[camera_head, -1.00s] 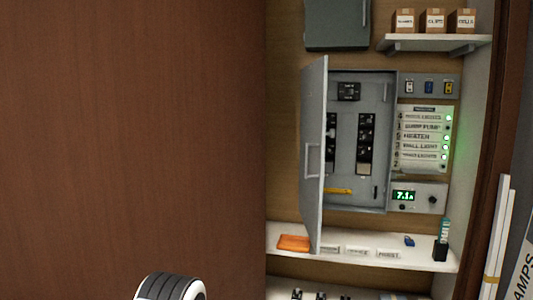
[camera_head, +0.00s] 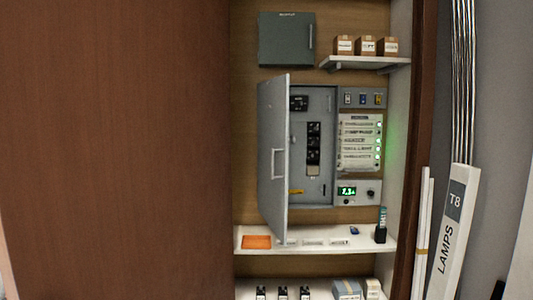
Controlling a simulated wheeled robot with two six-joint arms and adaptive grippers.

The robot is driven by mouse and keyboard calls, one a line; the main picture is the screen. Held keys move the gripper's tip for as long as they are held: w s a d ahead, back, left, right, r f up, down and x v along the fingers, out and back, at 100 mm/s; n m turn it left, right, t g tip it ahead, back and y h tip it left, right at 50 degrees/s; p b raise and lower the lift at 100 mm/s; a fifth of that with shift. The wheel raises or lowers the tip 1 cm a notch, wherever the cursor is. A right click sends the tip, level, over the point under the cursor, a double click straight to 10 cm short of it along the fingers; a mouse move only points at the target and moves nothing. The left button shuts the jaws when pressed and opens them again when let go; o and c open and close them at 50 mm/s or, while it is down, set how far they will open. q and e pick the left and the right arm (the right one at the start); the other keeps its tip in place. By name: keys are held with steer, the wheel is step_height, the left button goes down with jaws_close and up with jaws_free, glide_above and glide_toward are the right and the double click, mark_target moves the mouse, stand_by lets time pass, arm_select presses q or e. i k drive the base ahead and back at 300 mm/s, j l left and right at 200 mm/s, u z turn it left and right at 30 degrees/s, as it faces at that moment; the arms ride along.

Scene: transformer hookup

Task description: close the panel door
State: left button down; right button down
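The grey panel door (camera_head: 271,150) stands open, hinged on the left of the panel box and swung out toward me. A pale handle (camera_head: 279,163) is on its face. The grey panel box (camera_head: 327,185) behind it shows black breakers (camera_head: 313,145) inside; the door covers its left part. Neither of my grippers shows in the view now.
A large brown wooden surface (camera_head: 115,150) fills the left. Below the panel, a white shelf (camera_head: 370,243) holds an orange item (camera_head: 257,242) close to the door's lower edge. A box marked LAMPS (camera_head: 452,230) and white tubes (camera_head: 422,230) stand at right.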

mark_target(273, 139)
steer(key=i+l, duration=0.45)
steer(key=l, duration=0.3)
steer(key=i+l+u, duration=0.1)
steer(key=i+l, duration=0.4)
steer(key=l, duration=0.25)
